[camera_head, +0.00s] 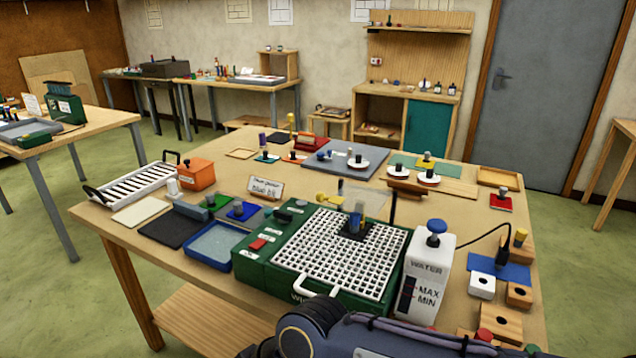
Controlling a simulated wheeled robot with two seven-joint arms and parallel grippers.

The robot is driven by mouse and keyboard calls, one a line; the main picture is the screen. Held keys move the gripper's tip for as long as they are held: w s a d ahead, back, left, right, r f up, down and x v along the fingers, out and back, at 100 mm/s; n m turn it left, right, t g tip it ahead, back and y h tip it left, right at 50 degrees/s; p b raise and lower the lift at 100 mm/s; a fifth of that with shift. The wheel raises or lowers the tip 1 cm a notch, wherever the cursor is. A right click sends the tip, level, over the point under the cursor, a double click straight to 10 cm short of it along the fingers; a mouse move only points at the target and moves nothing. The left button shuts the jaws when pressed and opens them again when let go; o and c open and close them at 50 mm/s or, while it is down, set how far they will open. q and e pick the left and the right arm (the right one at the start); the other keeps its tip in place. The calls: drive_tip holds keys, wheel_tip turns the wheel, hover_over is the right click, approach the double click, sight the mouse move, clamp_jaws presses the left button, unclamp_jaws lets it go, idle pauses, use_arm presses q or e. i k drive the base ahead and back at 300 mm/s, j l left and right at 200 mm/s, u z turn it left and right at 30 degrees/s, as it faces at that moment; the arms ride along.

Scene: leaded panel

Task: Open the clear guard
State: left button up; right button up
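The clear guard (374,197) is a faint see-through pane at the back of the green grinder (262,273). It rises above the white grid top (325,255), behind a dark block with a grey-blue knob (354,222). A yellow knob (324,197) sits at the pane's left, and a thin black post (393,207) stands at its right. The pane's lower edge and exact tilt are hard to make out. A dark arm link of mine crosses the bottom of the view, in front of the grinder. Neither gripper's fingers show.
A white water bottle (425,275) with a blue knob stands close right of the grinder. A blue tray (213,245) lies at its left. Wooden blocks (500,320) crowd the right front corner. Coloured pads and knobbed pieces fill the table's back.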

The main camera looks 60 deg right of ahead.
sight(321, 196)
drive_tip(key=i+z, duration=0.4)
drive_tip(key=i+j+z, duration=0.2)
drive_tip(key=i+z, duration=0.4)
drive_tip(key=z, duration=0.35)
drive_tip(key=i+j+z, duration=0.1)
drive_tip(key=z, duration=0.35)
drive_tip(key=i+j+z, duration=0.1)
drive_tip(key=z, duration=0.4)
drive_tip(key=j+z, duration=0.25)
drive_tip(key=z, duration=0.25)
drive_tip(key=i+j+z, duration=0.1)
drive_tip(key=j+z, duration=0.15)
drive_tip(key=i+j+z, duration=0.1)
drive_tip(key=j+z, duration=0.2)
drive_tip(key=j+u, duration=0.15)
drive_tip(key=j, duration=0.65)
drive_tip(key=j+u, duration=0.2)
drive_tip(key=j, duration=0.65)
drive_tip(key=l, duration=0.4)
drive_tip(key=i+l, duration=0.1)
drive_tip(key=l, duration=0.25)
